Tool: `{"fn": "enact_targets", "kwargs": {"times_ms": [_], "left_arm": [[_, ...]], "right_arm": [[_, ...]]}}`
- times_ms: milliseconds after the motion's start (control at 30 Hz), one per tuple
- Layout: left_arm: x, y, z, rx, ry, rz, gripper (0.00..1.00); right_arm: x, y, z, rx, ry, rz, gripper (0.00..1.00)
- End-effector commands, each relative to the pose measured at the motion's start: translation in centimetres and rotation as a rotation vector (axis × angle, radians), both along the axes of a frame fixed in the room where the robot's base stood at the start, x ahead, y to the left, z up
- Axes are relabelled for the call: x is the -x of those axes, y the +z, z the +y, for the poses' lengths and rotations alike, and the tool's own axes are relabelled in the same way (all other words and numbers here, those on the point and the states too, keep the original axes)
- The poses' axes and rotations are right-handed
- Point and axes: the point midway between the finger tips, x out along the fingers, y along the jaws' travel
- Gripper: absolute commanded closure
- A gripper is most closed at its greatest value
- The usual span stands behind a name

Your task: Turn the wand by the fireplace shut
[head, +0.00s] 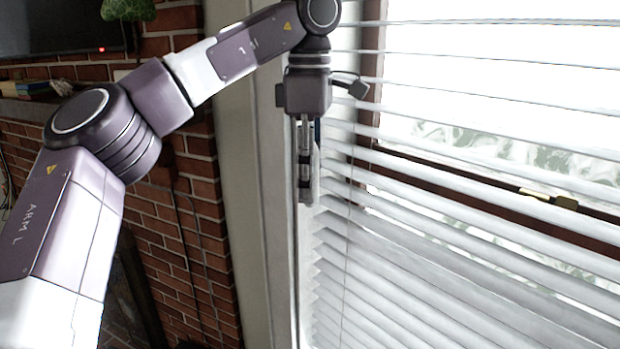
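The window blind (430,270) has white slats, tilted with bright gaps between them. A thin pale upright line at the blind's left edge, below my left gripper, looks like the wand (297,260); its upper part is hidden behind the gripper or merges with the frame. My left gripper (306,190) points down at that edge, in front of the slat ends, its fingers seen nearly edge-on. I cannot tell whether they are closed around the wand or just beside it. My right gripper is out of view.
A brick wall (190,235) with a dark cable stands left of the pale window trim (245,200). A dark screen (60,28) and a shelf with books (25,88) are at upper left. A thin cord (347,240) hangs over the slats. A brass latch (548,198) shows behind.

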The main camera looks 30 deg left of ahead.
Motion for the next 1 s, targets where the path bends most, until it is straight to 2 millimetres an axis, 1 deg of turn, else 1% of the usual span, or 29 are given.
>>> {"fn": "enact_targets", "kwargs": {"times_ms": [67, 100, 400, 767, 1000], "left_arm": [[0.0, 0.0, 0.0, 0.000, 0.000, 0.000, 0.64], [0.0, 0.0, 0.0, 0.000, 0.000, 0.000, 0.66], [0.0, 0.0, 0.0, 0.000, 0.000, 0.001, 0.99], [0.0, 0.0, 0.0, -0.001, 0.038, 0.001, 1.00], [0.0, 0.0, 0.0, -0.001, 0.175, 0.002, 1.00]], "right_arm": [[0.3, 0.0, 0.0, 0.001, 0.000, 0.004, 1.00], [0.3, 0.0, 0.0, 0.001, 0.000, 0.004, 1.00], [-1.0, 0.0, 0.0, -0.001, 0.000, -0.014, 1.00], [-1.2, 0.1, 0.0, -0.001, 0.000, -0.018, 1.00], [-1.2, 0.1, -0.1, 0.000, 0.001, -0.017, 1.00]]}}
